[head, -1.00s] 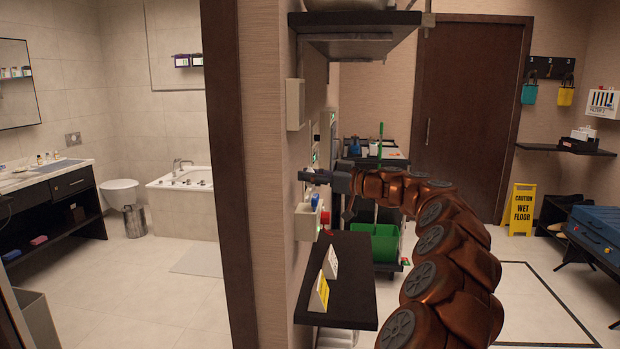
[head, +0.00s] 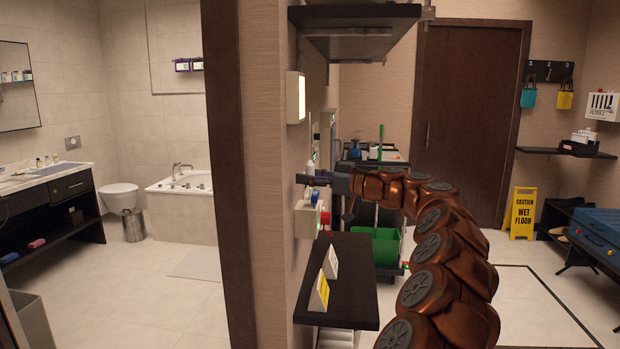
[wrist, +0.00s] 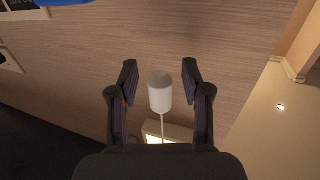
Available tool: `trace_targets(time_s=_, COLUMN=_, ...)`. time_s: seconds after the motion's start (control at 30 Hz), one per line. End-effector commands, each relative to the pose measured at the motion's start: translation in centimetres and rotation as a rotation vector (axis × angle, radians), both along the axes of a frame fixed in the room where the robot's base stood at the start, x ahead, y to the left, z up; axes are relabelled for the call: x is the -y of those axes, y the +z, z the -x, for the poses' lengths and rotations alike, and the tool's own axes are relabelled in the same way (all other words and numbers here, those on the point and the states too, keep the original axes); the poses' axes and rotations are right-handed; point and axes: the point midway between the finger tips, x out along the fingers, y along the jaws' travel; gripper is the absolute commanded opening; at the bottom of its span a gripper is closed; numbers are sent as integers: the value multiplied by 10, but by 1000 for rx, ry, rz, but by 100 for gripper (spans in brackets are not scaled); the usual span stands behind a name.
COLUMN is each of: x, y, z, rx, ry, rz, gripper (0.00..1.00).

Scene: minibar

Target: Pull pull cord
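The pull cord's white rounded handle (wrist: 160,93) hangs on a thin cord (wrist: 163,124) in the wrist view. The cord leads to a pale wall box (wrist: 168,132), which glows; in the head view this box (head: 295,97) is on the wall edge, above my gripper (head: 306,179). In the wrist view my gripper (wrist: 160,72) is open, with one finger on each side of the handle and a gap on both sides. In the head view the handle (head: 311,167) shows as a small white shape just above the fingers; its cord is too thin to make out.
A control box (head: 306,221) with a red part is on the wall just below my gripper. A dark shelf (head: 345,290) with small signs is lower, and another shelf (head: 355,18) is above. A cleaning cart (head: 385,250) stands behind my arm.

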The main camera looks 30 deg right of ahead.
Motion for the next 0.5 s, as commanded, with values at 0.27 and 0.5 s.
trace_targets(time_s=0.27, x=1, y=0, z=1, rx=1, ry=0, rz=-1, gripper=49)
trace_targets(time_s=0.5, x=16, y=2, z=25, rx=3, ry=-4, rz=-2, gripper=49)
